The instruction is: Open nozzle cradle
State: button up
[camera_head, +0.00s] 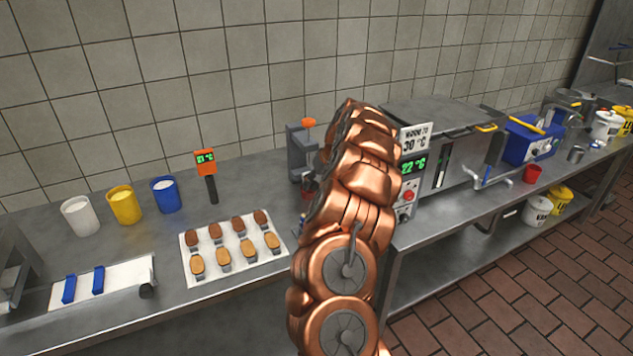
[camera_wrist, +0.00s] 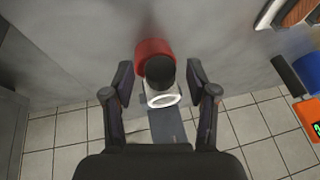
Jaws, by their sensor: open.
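A grey upright stand (camera_head: 297,142) with an orange top (camera_head: 309,122) is on the counter, left of my arm; it may be the nozzle cradle, and my arm hides part of it. The wrist view shows a black round piece (camera_wrist: 160,71) in front of a red round part (camera_wrist: 150,50). A white ring (camera_wrist: 165,100) and a grey strip (camera_wrist: 168,128) are just below it. My gripper (camera_wrist: 160,75) is open, its fingers on either side of the black piece, with visible gaps. Depth is hard to tell. My arm hides the gripper in the head view.
A white tray (camera_head: 185,240) with several brown pieces lies left of my arm. An orange display (camera_head: 205,162) and three tubs, including a blue one (camera_head: 165,196), stand behind. A metal machine (camera_head: 455,160) stands right of my arm. The tiled wall closes off the back.

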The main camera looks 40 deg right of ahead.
jog(key=shift+f, duration=0.1)
grip_shut()
dwell(0.4)
